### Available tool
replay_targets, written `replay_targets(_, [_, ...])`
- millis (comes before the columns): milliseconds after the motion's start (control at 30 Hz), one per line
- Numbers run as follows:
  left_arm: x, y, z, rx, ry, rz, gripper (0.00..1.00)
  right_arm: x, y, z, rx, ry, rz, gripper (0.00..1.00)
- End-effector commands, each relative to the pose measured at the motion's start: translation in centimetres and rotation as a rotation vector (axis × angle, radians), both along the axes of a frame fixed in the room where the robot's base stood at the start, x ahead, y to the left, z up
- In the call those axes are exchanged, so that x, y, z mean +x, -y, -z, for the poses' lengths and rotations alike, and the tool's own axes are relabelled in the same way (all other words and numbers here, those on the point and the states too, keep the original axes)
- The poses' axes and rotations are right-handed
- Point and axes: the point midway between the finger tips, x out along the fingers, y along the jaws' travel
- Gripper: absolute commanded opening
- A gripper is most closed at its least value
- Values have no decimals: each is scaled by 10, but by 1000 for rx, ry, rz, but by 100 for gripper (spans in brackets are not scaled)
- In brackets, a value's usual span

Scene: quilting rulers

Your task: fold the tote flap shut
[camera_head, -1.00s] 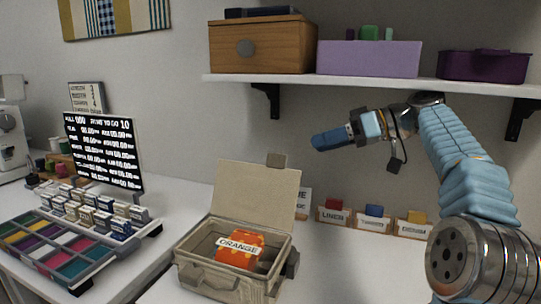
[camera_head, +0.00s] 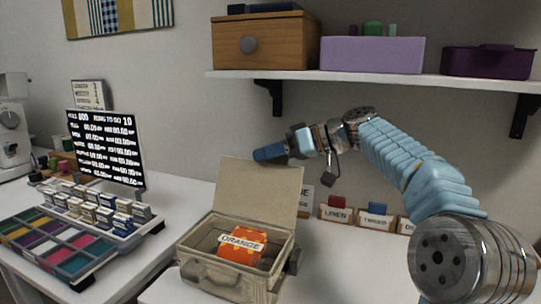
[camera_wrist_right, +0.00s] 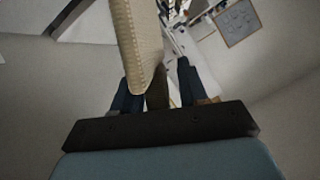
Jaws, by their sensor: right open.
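The beige tote (camera_head: 228,284) stands on the white table with its flap (camera_head: 255,190) raised and leaning back. My left gripper is out of view.
A tray of coloured swatches (camera_head: 65,245) and a black price board (camera_head: 105,150) stand left of the tote. Labelled card holders (camera_head: 336,213) line the wall at right. A shelf (camera_head: 380,77) with boxes hangs above my right arm.

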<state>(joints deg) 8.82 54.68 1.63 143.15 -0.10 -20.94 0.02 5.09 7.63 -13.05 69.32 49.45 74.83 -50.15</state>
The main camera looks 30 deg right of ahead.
Motion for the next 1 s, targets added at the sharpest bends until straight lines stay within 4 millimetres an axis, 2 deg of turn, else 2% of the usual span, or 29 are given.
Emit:
replay_targets(100, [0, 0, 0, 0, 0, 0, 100, 0, 0, 0, 0, 0, 0, 43])
replay_targets(300, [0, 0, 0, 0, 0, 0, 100, 0, 0, 0, 0, 0, 0, 12])
replay_targets(400, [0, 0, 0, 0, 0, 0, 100, 0, 0, 0, 0, 0, 0, 0])
replay_targets(767, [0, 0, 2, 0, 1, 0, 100, -1, 0, 0, -6, 5, 0, 0])
replay_targets(1000, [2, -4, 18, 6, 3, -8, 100, -8, -9, -1, -65, 55, -1, 0])
